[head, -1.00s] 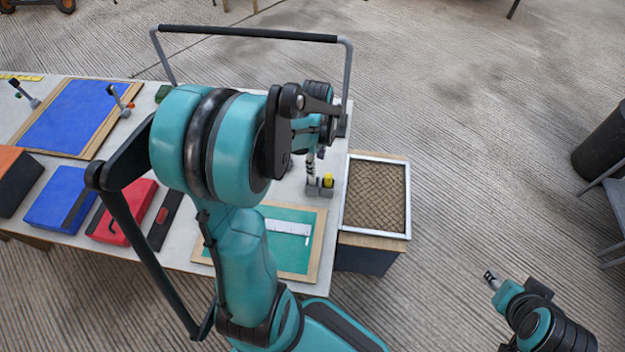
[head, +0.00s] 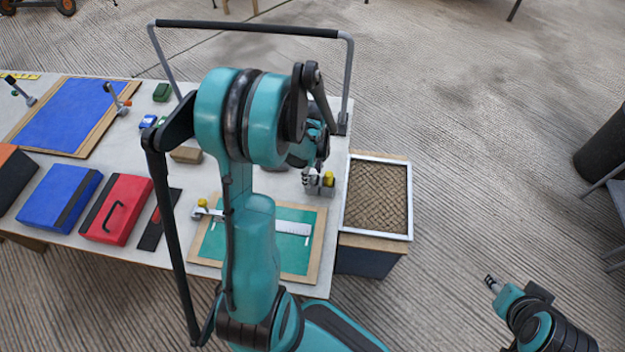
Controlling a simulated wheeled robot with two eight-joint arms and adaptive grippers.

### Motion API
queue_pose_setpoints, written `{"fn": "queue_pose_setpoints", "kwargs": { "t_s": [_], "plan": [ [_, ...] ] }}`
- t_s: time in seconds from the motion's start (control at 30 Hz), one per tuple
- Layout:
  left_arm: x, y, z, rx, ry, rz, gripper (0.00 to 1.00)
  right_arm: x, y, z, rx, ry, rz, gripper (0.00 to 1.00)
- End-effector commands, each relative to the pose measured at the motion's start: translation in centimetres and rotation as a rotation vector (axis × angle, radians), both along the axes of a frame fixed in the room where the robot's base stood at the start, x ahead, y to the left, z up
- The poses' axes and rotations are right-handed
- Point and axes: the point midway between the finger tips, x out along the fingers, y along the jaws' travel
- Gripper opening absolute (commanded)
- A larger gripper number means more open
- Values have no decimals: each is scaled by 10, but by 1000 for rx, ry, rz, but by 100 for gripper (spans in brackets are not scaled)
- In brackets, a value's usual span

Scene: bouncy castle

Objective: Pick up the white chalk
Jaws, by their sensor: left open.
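A green board (head: 297,258) with a wooden frame lies on the table in front of me. A white ruler-like strip (head: 293,228) lies on it, and a thin white stick (head: 307,240), possibly the white chalk, shows just below the strip's right end. My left gripper (head: 309,178) is open, beyond the board near the table's right edge, close beside a small grey block with a yellow top (head: 328,182). My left arm hides the board's middle. My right gripper (head: 490,281) is off the table at lower right, over the floor; its finger opening is too small to tell.
A tray with a woven brown surface (head: 377,198) stands right of the table. A grey rail (head: 250,32) rises at the table's back. A red case (head: 116,208), blue case (head: 58,197) and blue board (head: 70,115) lie left. A yellow-topped clamp (head: 203,206) sits at the green board's left.

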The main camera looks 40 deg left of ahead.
Motion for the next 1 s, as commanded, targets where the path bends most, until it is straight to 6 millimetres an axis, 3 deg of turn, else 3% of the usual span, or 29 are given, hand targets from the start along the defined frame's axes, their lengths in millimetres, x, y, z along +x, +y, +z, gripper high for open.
{"fn": "queue_pose_setpoints", "kwargs": {
  "t_s": [0.03,0.2,0.63,1.0],
  "plan": [
    [0,0,1,0,0,0,46,0,0,1,0,0,0,40],
    [0,0,1,0,0,0,2,0,0,1,0,0,0,40],
    [0,0,6,0,0,0,1,0,0,3,0,0,0,40],
    [0,0,78,0,0,0,1,0,0,32,0,0,0,40]
  ]
}}
